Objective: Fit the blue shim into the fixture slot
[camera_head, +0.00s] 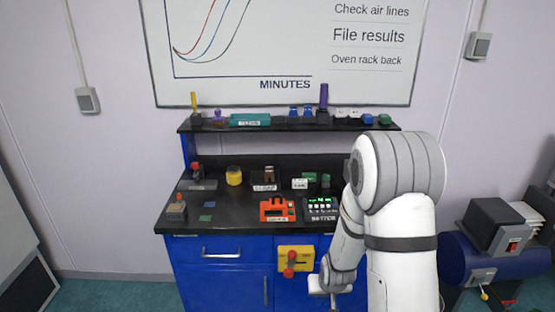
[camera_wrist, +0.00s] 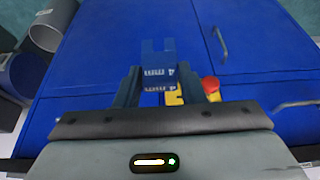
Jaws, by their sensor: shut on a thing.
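My gripper (camera_wrist: 158,88) is shut on the blue shim (camera_wrist: 158,60), a slotted plate marked "4 mm" that stands out beyond the fingers in the wrist view. In the head view my gripper (camera_head: 325,286) is low in front of the blue cabinet, and the shim cannot be made out there. A yellow block with red knobs (camera_head: 296,254) is on the cabinet front, left of my gripper. Part of the yellow block (camera_wrist: 174,97) shows behind the fingers in the wrist view. I cannot tell which thing is the fixture, and no slot is clear.
The black bench top (camera_head: 235,218) carries an orange device (camera_head: 277,210), a dark keypad unit (camera_head: 320,209), a yellow jar (camera_head: 234,176) and small flat pieces at left. A shelf (camera_head: 265,126) stands above. A blue tank (camera_head: 500,255) is at right.

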